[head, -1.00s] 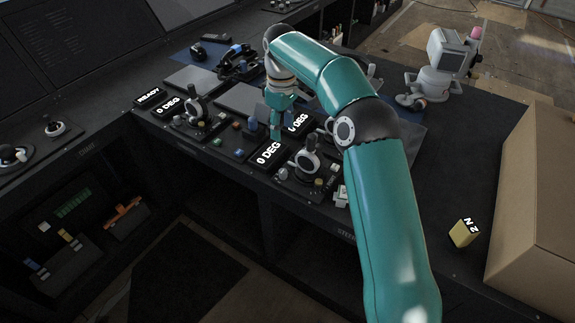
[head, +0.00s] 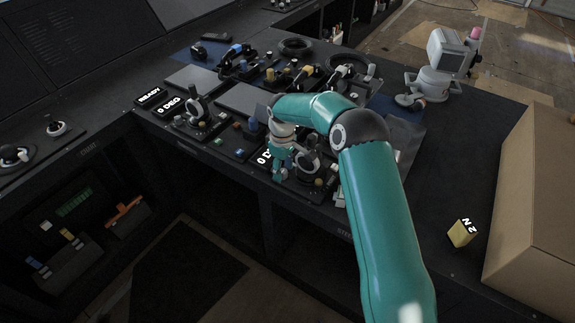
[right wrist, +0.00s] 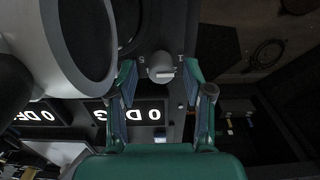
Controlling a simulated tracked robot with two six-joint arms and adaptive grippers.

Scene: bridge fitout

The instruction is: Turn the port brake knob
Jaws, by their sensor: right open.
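A small pale grey round knob (right wrist: 161,67) with a line across its face shows in the right wrist view, with small marks on the panel on either side. I cannot tell from any label whether it is the port brake knob. My right gripper (right wrist: 160,75) is open, with one finger on each side of the knob and a gap to each. In the head view my right gripper (head: 279,173) points down at the console's front edge, beside a dark ring-topped lever (head: 308,162), and hides the knob. My left gripper is not in view.
A large grey rounded part (right wrist: 82,40) is close beside the fingers in the wrist view. A "0 DEG" display (right wrist: 138,113) lies near them. More levers (head: 198,112) stand on the console. A yellow block (head: 462,233) and a cardboard box (head: 535,200) are at right.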

